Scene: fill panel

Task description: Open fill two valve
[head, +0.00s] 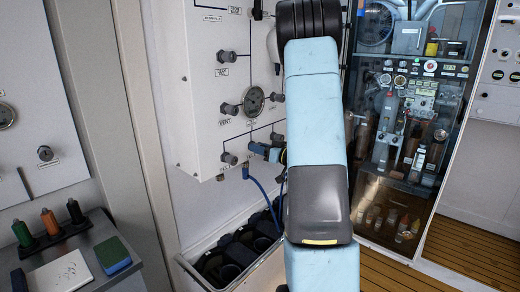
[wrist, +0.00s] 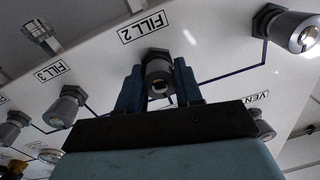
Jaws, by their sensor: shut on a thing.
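The fill two valve (wrist: 158,72) is a grey round knob on the white panel, just below the label "FILL 2" in the wrist view. My gripper (wrist: 159,88) has its two blue fingers on either side of this knob and is shut on it. The knob's turned position cannot be read. In the head view my light-blue arm hides much of the panel's right side. Blue finger parts of my gripper (head: 265,151) show at the panel's lower right, left of the arm.
The fill three knob (wrist: 64,106) and a vent knob (wrist: 262,124) flank the valve. A gauge (head: 254,101) is on the panel (head: 205,100). A blue hose (head: 262,190) hangs below, above a bin (head: 238,284) of dark cylinders. A glass cabinet (head: 405,130) stands right.

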